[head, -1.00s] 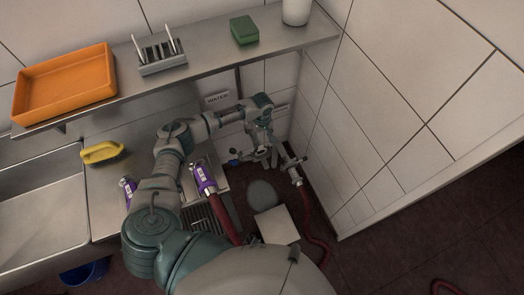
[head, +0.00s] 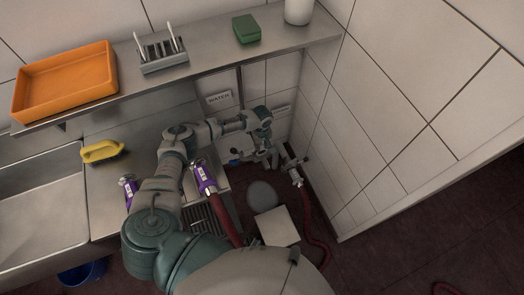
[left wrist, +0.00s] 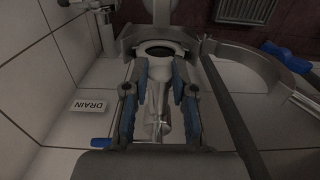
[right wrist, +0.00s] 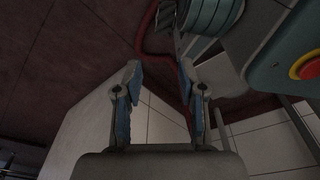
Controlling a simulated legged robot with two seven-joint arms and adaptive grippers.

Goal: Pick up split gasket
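In the left wrist view a dark ring (left wrist: 158,51), possibly the split gasket, sits in the round mouth of a grey pipe fitting (left wrist: 127,45). I cannot make out a split in it. My left gripper (left wrist: 159,65) is open, its blue-padded fingers apart on either side of a pale grey pipe part just below the ring. In the head view my left gripper (head: 268,158) is low in the corner beyond the counter, and the ring is hidden. My right gripper (right wrist: 161,68) is open and empty, over a blurred background of floor and wall.
A wall corner and tiled right wall (head: 365,140) stand close to my left gripper. A purple-banded hose nozzle (head: 204,179) and a hose coupling (head: 294,174) are nearby. A shelf (head: 215,65) runs above. A blue lever (left wrist: 287,57) lies right of the fitting.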

